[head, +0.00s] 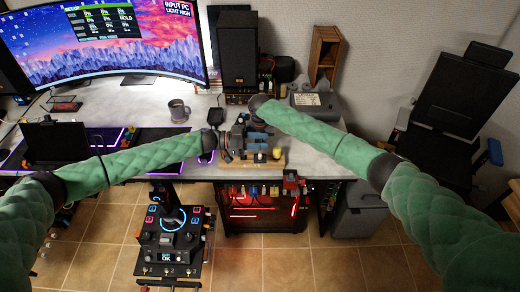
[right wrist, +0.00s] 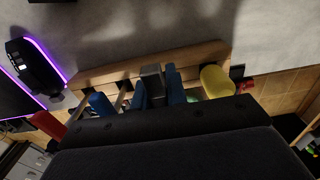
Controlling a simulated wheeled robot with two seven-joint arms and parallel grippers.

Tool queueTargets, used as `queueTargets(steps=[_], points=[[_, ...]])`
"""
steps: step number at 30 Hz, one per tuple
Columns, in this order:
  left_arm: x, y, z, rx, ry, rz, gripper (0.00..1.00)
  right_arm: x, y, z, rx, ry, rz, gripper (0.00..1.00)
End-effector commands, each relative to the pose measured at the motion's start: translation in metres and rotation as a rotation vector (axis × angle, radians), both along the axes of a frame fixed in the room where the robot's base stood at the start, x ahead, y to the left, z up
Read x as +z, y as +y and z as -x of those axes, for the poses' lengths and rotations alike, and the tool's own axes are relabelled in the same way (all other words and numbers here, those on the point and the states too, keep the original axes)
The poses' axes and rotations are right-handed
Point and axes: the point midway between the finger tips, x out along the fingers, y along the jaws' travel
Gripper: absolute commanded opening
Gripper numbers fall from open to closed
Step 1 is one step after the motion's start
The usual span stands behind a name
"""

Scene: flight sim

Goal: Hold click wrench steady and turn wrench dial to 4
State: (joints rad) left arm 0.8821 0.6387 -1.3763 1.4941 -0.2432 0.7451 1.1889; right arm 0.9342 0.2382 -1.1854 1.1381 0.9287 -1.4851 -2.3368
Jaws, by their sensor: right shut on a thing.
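A wooden tool rack (head: 234,164) stands at the front edge of the grey desk. It also shows in the right wrist view (right wrist: 100,72), with several blue, red and yellow handles. My left gripper (head: 222,146) is at the rack's left side, small and dark; its jaw opening cannot be made out. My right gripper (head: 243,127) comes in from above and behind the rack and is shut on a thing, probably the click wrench. The wrench and its dial cannot be told clearly from the dark parts around the grippers. The dark gripper body fills the lower right wrist view.
A grey mug (head: 178,111) stands behind my left arm. A black speaker (head: 238,50) and a grey case (head: 318,106) stand farther back. A black control pedestal (head: 170,240) stands before the desk. A yellow handle (right wrist: 216,82) stands at the rack's right end.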

Motion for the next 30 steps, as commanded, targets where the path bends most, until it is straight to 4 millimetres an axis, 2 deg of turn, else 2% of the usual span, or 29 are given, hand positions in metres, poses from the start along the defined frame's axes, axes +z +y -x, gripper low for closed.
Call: queueTargets(steps=[3,9,20,30], points=[[0.014,0.000,0.000,-0.001,0.000,0.001,0.34,0.000,0.000,0.000,0.000,0.000,0.000,0.00],[0.022,0.000,0.000,0.000,0.000,0.000,0.34,0.000,0.000,0.000,0.000,0.000,0.000,0.00],[0.021,-0.002,0.000,0.005,-0.006,0.006,0.34,0.000,0.000,0.000,0.000,0.000,0.000,0.00],[0.010,-0.029,0.001,0.141,-0.168,0.086,0.34,0.000,0.000,0.000,0.000,0.000,0.000,0.00]])
